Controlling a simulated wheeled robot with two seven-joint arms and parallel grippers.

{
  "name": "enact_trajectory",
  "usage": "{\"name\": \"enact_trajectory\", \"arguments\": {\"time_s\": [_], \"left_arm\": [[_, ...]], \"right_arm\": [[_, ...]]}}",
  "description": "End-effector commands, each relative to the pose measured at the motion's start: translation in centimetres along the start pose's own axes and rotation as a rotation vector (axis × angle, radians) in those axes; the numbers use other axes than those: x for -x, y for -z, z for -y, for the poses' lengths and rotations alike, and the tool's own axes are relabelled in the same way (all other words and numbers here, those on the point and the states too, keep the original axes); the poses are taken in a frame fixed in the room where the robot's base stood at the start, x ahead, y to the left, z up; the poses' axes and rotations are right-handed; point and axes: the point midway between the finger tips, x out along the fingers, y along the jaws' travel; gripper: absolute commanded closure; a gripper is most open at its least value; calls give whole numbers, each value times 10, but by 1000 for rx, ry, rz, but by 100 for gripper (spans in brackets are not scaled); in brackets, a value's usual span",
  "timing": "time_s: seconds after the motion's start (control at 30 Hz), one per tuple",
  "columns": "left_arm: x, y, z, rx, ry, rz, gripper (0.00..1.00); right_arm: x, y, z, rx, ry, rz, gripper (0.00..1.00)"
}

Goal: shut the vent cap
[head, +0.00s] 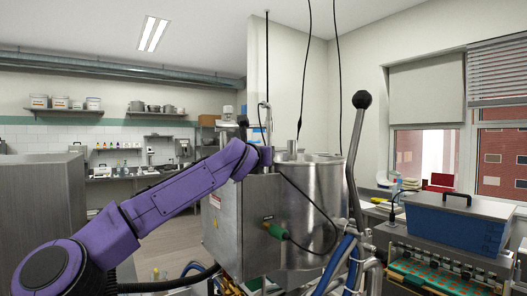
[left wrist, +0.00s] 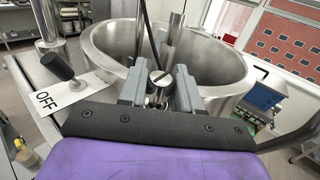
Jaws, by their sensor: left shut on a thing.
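My left arm reaches in from the left in the head view, and my left gripper (head: 266,156) is at the top of the steel depositor beside its round hopper (head: 322,215). In the left wrist view the two grey fingers of my left gripper (left wrist: 159,88) are on either side of a small round metal cap (left wrist: 160,77) with a dark slot, which looks like the vent cap. The gripper is shut on it. The cap is at the near side of the open hopper (left wrist: 235,72). The fingers hide its sides and lower part, and I cannot tell its turn position. My right gripper is out of view.
A white OFF plate (left wrist: 48,100) and a black-knobbed lever (left wrist: 57,66) are left of the fingers. In the head view a tall black-knobbed lever (head: 358,150) stands right of the hopper. A blue lidded box (head: 455,222) is further right.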

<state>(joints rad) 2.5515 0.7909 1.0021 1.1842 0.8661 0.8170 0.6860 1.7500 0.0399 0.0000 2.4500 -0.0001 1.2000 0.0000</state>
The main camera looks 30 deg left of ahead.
Motion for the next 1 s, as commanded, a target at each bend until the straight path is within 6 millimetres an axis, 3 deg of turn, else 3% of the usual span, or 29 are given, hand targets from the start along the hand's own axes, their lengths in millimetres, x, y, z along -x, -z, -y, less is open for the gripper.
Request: {"name": "enact_trajectory", "arguments": {"time_s": [0.2, 0.7, 0.73, 0.8, 1.0], "left_arm": [[-1, 2, 0, 1, 71, -7, 98], [-1, 4, 0, -1, 93, -8, 98], [-1, 4, 0, -1, 93, -8, 64], [-1, 4, 0, 0, 93, -7, 47], [-1, 2, 0, 0, 93, -4, 47]], "right_arm": [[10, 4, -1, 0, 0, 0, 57], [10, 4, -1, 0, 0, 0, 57], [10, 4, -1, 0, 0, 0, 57], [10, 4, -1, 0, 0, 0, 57], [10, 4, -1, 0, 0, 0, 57]]}}
